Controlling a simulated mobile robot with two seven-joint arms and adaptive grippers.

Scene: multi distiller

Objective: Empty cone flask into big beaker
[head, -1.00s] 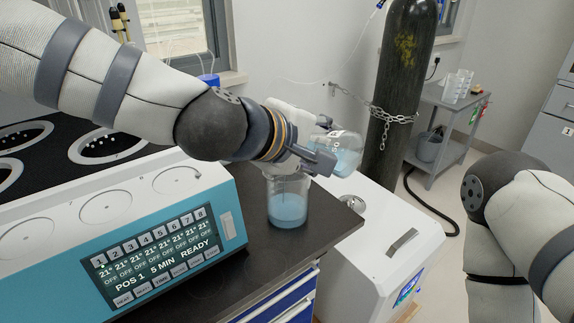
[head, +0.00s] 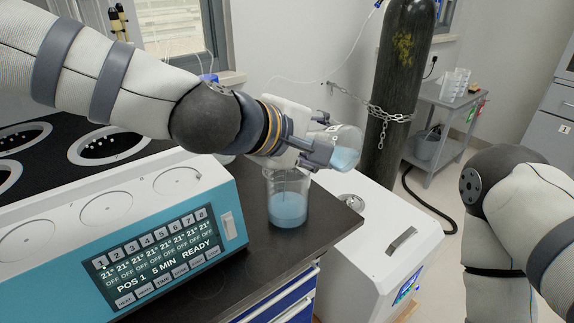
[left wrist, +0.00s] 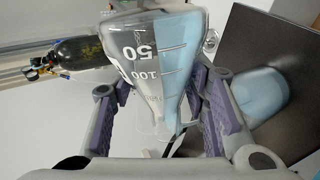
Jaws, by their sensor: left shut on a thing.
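The cone flask (head: 345,147) is glass with pale blue liquid in it. It is held tilted above and to the right of the big beaker, its base toward the right. My left gripper (head: 318,150) is shut on the flask's neck area. In the left wrist view the cone flask (left wrist: 150,62) sits between the finger pads of the left gripper (left wrist: 158,120), with the liquid along one side. The big beaker (head: 287,200) stands upright on the dark bench and holds blue liquid. It also shows in the left wrist view (left wrist: 258,98). The flask's mouth is hidden in the head view.
The teal multi-position heater (head: 150,235) stands left of the beaker on the dark bench top (head: 270,255). A white cabinet unit (head: 370,240) is right of the bench. A chained gas cylinder (head: 398,90) stands behind. My right arm is at the right edge.

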